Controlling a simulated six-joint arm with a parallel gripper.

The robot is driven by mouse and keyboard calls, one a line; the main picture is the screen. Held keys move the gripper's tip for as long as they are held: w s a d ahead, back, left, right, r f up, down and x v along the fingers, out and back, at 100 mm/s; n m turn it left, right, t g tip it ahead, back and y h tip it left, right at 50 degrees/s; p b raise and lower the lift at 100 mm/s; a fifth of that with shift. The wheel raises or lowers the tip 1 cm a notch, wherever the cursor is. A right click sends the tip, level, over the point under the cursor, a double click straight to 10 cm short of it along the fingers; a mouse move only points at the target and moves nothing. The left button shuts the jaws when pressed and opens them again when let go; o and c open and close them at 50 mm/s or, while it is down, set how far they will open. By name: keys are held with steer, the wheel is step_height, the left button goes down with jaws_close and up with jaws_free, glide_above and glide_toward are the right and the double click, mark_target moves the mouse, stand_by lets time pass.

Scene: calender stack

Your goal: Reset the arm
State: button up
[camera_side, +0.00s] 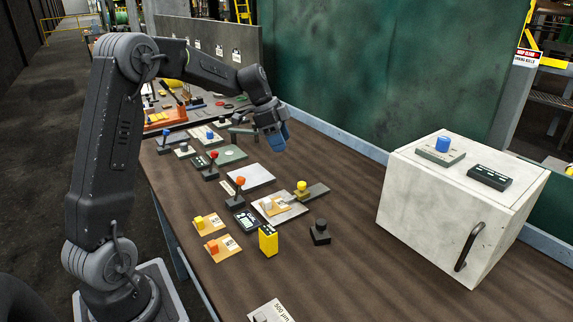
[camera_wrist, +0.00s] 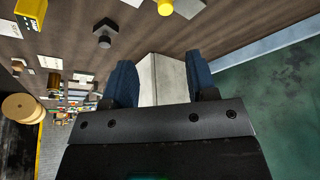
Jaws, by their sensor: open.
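My gripper (camera_side: 273,137) hangs above the far part of the brown bench at the end of my bent arm. Its blue fingers stand apart with nothing held between them. In the wrist view my gripper (camera_wrist: 158,82) shows two blue fingers wide open, and a pale box (camera_wrist: 162,80) shows in the gap behind them. No object touches the fingers in either view.
The brown bench (camera_side: 330,265) carries small blocks and plates, including a yellow box (camera_side: 268,240) and a black knobbed block (camera_side: 320,232). A white cabinet (camera_side: 450,215) with a black handle stands at right. A green panel (camera_side: 385,70) rises behind the bench.

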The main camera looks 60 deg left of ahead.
steer(key=s+d+r+n+y, duration=0.1)
steer(key=s+d+r+n, duration=0.1)
steer(key=s+d+r, duration=0.5)
steer(key=s+d+f+n+t+y, duration=0.1)
steer(key=s+d+n, duration=0.2)
steer(key=s+d, duration=0.3)
steer(key=s+d+f+n+t+y, duration=0.1)
steer(key=s+d+n, duration=0.2)
steer(key=s+d, duration=0.4)
steer(key=s, duration=0.5)
steer(key=shift+s+d+n, duration=0.3)
steer(key=shift+s+n, duration=0.05)
steer(key=shift+n, duration=0.05)
